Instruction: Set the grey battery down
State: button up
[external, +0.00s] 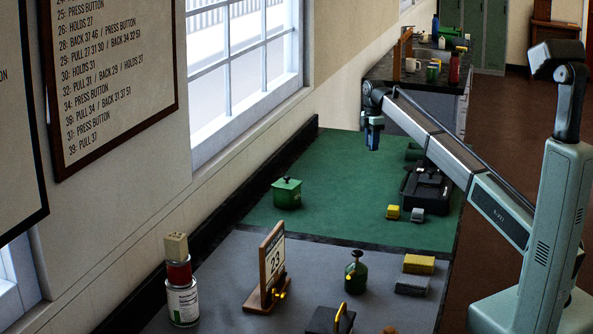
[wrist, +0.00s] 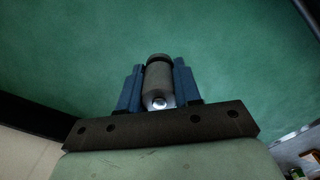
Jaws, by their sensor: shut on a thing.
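The grey battery (wrist: 158,84) is a dark grey cylinder with a shiny metal end, seen in the wrist view between two blue fingers. My gripper (wrist: 159,88) is shut on it. In the external view my gripper (external: 373,138) hangs above the green mat (external: 330,180), toward its far side. The battery is too small to make out clearly in that view. Green mat fills the background of the wrist view, and the battery appears to be held above it.
A green pot (external: 286,193) stands at the mat's left. The mat's middle is clear.

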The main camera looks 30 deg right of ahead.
jog(key=shift+r, duration=1.45)
notch_tip(320, 180, up, 4)
jog(key=shift+r, duration=0.1)
jog(key=s+a, duration=0.4)
jog(key=a, duration=1)
jog(key=s+a, duration=0.3)
jog(key=a, duration=1)
send_over(275, 219)
jog(key=shift+f, duration=7.55)
jog(key=o, duration=1.1)
jog(key=shift+f, duration=0.15)
